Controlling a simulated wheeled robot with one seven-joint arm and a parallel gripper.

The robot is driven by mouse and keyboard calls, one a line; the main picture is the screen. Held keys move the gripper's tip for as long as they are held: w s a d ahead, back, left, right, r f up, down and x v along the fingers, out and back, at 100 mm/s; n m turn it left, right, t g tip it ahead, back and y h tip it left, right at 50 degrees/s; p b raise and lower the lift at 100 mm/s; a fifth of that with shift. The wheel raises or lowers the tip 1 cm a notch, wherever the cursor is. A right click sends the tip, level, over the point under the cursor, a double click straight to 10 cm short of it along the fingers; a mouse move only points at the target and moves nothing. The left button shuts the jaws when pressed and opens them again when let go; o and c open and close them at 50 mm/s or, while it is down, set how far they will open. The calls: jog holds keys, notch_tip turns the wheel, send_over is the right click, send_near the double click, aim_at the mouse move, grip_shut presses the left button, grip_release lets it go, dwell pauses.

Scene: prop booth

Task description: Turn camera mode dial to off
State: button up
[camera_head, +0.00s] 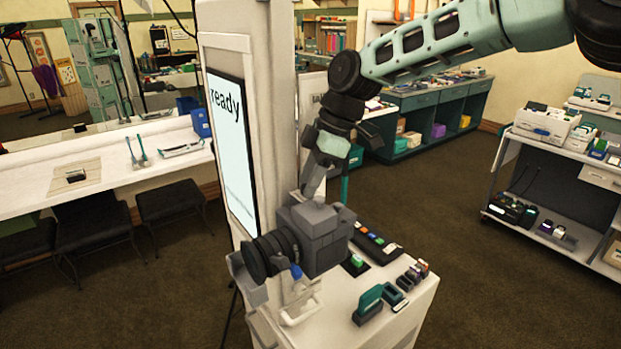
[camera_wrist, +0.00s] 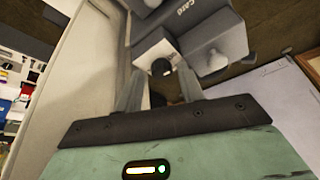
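A dark grey camera (camera_head: 318,236) with a black ringed lens (camera_head: 268,254) stands on a mount at the front of the white booth counter. My gripper (camera_head: 310,190) reaches down from above to the camera's top. In the wrist view the camera's grey body (camera_wrist: 212,38), with lettering like "CARD", fills the top. My two grey fingers (camera_wrist: 158,85) are apart there, either side of a pale block with a small dark round part (camera_wrist: 161,68). Whether they touch it is unclear. The mode dial and its setting cannot be made out for sure; my gripper partly hides the camera's top.
A tall white panel with a screen reading "ready" (camera_head: 228,130) rises close left of the camera. The counter (camera_head: 400,318) holds a green-and-grey item (camera_head: 369,303), small dark boxes and a button strip (camera_head: 376,243). Open carpet lies to the right, before a shelf cart.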

jog(key=shift+s+f, duration=0.2)
jog(key=shift+s, duration=0.05)
